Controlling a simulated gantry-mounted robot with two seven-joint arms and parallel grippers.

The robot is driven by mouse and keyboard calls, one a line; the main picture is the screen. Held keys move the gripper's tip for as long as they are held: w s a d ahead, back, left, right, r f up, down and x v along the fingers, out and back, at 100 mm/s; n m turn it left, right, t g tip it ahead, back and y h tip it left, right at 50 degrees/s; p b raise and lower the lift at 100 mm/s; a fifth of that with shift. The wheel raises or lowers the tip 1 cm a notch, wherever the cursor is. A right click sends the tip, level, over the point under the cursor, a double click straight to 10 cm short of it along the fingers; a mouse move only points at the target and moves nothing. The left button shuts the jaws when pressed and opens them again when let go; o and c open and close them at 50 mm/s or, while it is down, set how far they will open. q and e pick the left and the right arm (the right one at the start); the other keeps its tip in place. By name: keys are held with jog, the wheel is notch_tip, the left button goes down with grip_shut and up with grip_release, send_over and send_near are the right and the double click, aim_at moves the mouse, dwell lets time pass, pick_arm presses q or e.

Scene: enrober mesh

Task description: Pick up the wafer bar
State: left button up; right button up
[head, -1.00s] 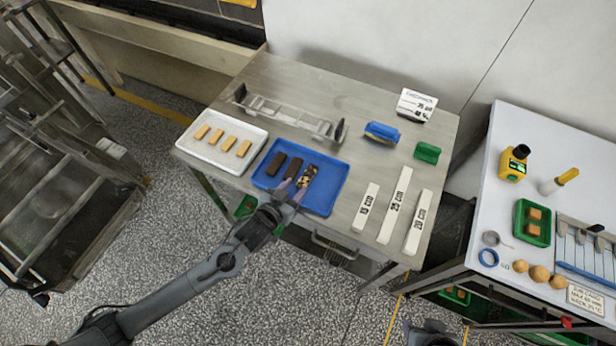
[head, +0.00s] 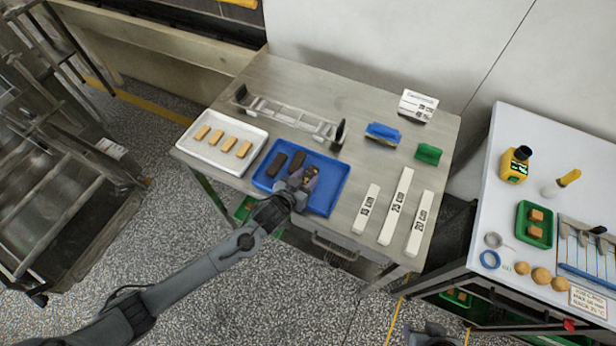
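A blue tray (head: 333,197) on the steel table holds two dark brown bars, one on the left (head: 276,164) and one in the middle (head: 297,162). On its right lies a bar with a mottled, nutty top (head: 311,175). A white tray (head: 212,156) to the left holds several plain tan bars (head: 229,144). No label tells which is the wafer bar. My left gripper (head: 304,180) is over the mottled bar, its fingers apart at the bar's sides and partly hiding it. Whether they press on it is unclear. A dark part of my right arm (head: 430,334) shows at the bottom edge.
A wire rack (head: 285,115) stands behind the trays. Blue (head: 382,133) and green (head: 428,154) blocks and white length strips (head: 396,206) lie to the right. A second white table (head: 520,200) holds tools and a green tray. The steel table's back is mostly clear.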

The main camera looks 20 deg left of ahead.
pick_arm(q)
jog(key=c, duration=0.4)
jog(key=shift+r, duration=0.1)
